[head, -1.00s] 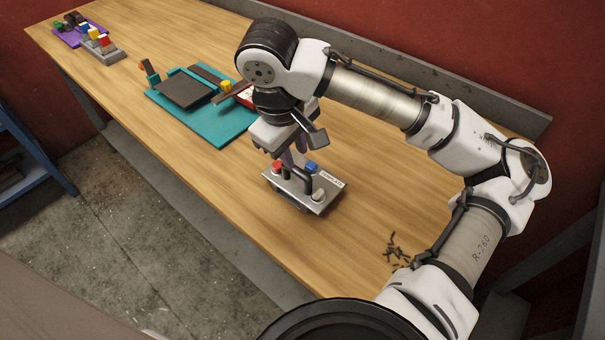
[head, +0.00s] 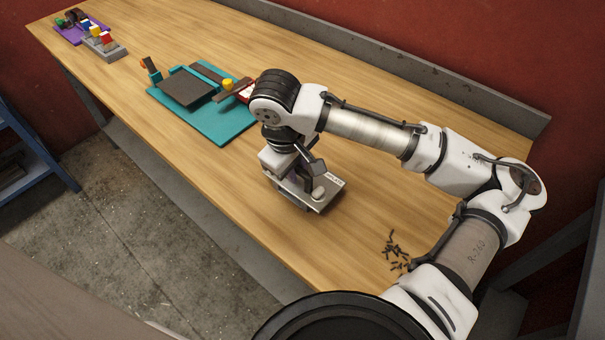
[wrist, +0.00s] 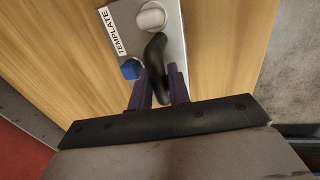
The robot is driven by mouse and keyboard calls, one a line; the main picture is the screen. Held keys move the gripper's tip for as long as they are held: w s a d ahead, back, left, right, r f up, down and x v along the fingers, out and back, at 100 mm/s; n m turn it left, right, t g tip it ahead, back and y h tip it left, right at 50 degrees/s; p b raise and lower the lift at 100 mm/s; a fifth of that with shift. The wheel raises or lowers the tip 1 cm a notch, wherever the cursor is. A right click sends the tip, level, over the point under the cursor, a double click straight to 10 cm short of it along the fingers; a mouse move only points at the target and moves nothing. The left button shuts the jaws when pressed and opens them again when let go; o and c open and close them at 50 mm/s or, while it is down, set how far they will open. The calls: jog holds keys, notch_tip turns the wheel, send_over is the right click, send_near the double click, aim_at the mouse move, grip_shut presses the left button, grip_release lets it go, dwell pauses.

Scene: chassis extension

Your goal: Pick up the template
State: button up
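The template (head: 311,202) is a grey metal plate lying on the wooden table, under my gripper (head: 292,180) in the head view. In the wrist view the template (wrist: 173,42) shows its "TEMPLATE" label, a white knob (wrist: 151,17), a blue knob (wrist: 130,69) and a curved black handle (wrist: 154,50). The purple fingers of my gripper (wrist: 158,84) stand on either side of the handle and look open around it. Contact with the handle cannot be made out. My gripper hides much of the plate in the head view.
A teal board (head: 222,124) with dark parts and a yellow knob lies farther left on the table. A grey block with coloured knobs (head: 106,46) and a purple tray (head: 70,35) are at the far end. Small dark pieces (head: 394,250) lie to the right. A grey ledge runs along the wall.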

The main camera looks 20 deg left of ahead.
grip_shut()
jog(key=shift+r, duration=0.15)
